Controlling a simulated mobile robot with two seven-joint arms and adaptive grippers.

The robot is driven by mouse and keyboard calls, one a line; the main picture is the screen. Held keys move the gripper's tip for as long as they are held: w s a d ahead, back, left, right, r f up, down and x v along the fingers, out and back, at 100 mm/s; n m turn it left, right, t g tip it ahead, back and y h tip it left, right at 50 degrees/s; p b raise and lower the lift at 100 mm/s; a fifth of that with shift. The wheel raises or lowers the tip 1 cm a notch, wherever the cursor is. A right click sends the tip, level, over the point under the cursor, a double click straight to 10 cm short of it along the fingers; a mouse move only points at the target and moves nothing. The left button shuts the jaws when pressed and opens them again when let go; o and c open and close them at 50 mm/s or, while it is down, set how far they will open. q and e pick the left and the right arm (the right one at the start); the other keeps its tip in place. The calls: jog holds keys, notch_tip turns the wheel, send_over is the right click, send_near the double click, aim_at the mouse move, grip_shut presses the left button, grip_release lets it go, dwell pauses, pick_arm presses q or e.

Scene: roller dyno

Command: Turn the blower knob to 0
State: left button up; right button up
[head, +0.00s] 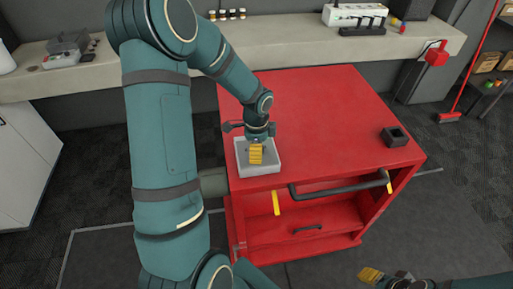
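A light grey box (243,169) sits on the front left of the red cabinet's top (320,110). My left gripper (256,155) points down over this box, its yellow-padded fingers at the box's top face. The blower knob cannot be made out; the gripper covers the middle of the box. Whether the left fingers are closed on something is not clear. My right gripper (370,275) is low at the bottom right, away from the cabinet, with yellow fingertips showing; its opening cannot be judged.
A small black open box (395,137) sits on the cabinet's right side. A dark handle bar (340,190) runs along the front above an open red drawer space (305,228). A workbench (290,40) stands behind. The cabinet top's middle is clear.

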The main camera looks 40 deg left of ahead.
pick_arm(q)
jog(key=shift+c, duration=0.2)
jog(key=c, duration=1.2)
jog(key=shift+n, duration=0.3)
jog(key=n+b, duration=0.1)
jog(key=n, duration=0.2)
jog(key=shift+b, duration=0.4)
jog(key=shift+n+b, duration=0.55)
jog(key=shift+n, duration=1.55)
jog(key=o, duration=1.2)
jog(key=shift+o, duration=0.2)
